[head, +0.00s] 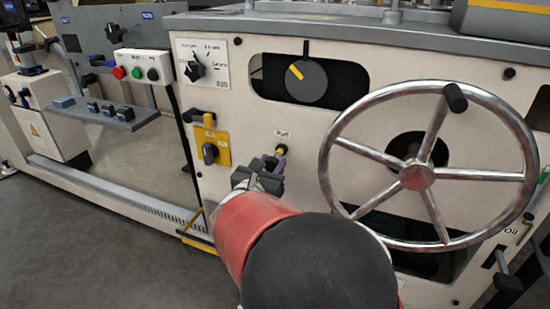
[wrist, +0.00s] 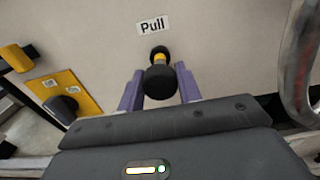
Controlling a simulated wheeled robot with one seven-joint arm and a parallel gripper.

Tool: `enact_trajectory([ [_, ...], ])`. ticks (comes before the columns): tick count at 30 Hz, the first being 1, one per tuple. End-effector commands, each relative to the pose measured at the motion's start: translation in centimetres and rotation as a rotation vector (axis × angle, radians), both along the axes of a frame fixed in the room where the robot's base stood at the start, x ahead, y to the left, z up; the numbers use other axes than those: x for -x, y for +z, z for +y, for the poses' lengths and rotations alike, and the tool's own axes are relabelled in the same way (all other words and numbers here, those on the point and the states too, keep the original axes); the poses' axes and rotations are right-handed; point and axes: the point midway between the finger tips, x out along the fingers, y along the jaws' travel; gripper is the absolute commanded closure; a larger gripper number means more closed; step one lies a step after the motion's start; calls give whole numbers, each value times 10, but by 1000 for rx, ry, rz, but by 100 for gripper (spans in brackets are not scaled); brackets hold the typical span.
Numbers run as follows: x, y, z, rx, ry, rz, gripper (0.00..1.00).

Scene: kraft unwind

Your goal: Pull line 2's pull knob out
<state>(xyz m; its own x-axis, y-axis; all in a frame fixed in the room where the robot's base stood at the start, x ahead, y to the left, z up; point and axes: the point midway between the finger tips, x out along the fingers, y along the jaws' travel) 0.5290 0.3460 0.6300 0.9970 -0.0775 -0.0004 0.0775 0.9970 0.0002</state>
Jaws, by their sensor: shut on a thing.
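The pull knob (wrist: 160,82) is black and round, on a yellow stem with a dark collar at the cream panel, below a "Pull" label (wrist: 153,25) in the wrist view. In the head view, the knob (head: 281,149) shows only in part, behind my gripper (head: 272,162). In the wrist view, the purple fingers of my gripper (wrist: 159,88) stand on either side of the knob, shut on it. Some yellow stem shows between the knob and the collar. No line number is readable near it.
A large spoked handwheel (head: 416,178) stands out from the panel just right of my gripper. A yellow-plated rotary switch (head: 210,152) is to the left. A dial with a yellow mark (head: 306,80) is above. Open grey floor (head: 100,235) lies at lower left.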

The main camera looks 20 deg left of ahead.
Motion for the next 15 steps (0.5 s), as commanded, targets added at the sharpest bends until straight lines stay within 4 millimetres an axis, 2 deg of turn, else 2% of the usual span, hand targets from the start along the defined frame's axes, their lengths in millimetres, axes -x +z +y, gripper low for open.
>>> enact_trajectory([
  [8, 5, -1, 1, 1, 1, 1, 100],
  [9, 5, -1, 1, 1, 1, 1, 61],
  [13, 4, -1, 1, 1, 0, 1, 44],
  [15, 4, -1, 1, 1, 0, 0, 44],
])
